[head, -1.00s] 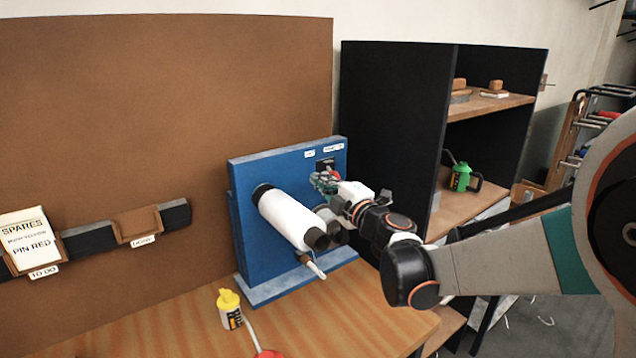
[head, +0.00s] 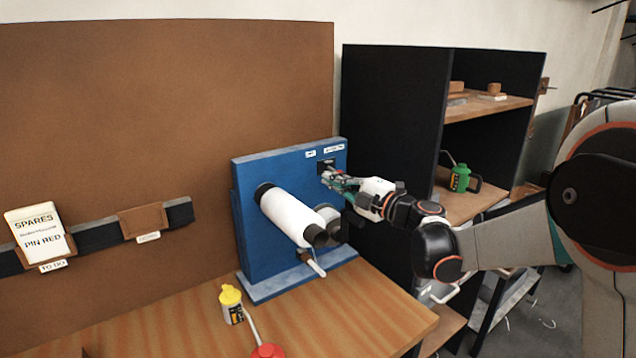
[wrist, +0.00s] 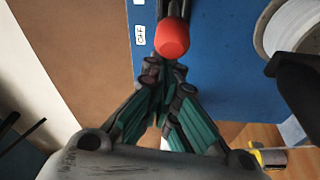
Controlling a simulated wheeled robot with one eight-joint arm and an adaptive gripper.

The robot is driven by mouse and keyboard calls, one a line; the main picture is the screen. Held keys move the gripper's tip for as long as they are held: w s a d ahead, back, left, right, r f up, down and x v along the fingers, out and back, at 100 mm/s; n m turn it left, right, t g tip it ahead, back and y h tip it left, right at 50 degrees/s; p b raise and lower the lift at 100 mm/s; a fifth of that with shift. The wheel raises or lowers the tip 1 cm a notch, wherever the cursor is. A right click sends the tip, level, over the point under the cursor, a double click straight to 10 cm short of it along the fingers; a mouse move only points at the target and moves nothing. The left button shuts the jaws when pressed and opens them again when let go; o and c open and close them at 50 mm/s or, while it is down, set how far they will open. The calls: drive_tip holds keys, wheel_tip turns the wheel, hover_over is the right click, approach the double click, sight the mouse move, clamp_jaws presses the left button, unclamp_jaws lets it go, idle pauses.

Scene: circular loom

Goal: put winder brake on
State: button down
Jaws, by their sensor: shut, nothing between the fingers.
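The winder is a blue upright panel (head: 245,210) with a white roll (head: 288,215) sticking out of it. Near its top right is a dark plate (head: 326,165) with a lever. The lever's red knob (wrist: 172,38) fills the upper middle of the wrist view, beside a white label reading OFF (wrist: 139,35). My gripper (wrist: 168,80) is shut and empty, its fingertips just below the knob in that picture. Whether they touch it I cannot tell. In the head view my gripper (head: 328,180) is at the panel's upper right and partly hides the lever.
A yellow-capped bottle (head: 231,304) and a red object (head: 268,351) are on the wooden table (head: 340,315) in front. A crank handle (head: 315,264) sticks out below the roll. A black shelf unit (head: 390,130) with a green can (head: 460,178) stands close on the right.

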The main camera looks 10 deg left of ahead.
drive_tip(key=w+d+n+g+y, duration=0.1)
drive_tip(key=w+d, duration=0.2)
drive_tip(key=d, duration=0.2)
idle(0.3)
drive_tip(key=shift+w+d+r, duration=0.2)
drive_tip(key=shift+w+d, duration=0.1)
idle(0.4)
drive_tip(key=shift+d, duration=0.1)
drive_tip(key=r+v, duration=0.1)
drive_tip(key=v, duration=1)
drive_tip(key=shift+s+f+g, duration=0.3)
drive_tip(key=shift+s+f, duration=0.15)
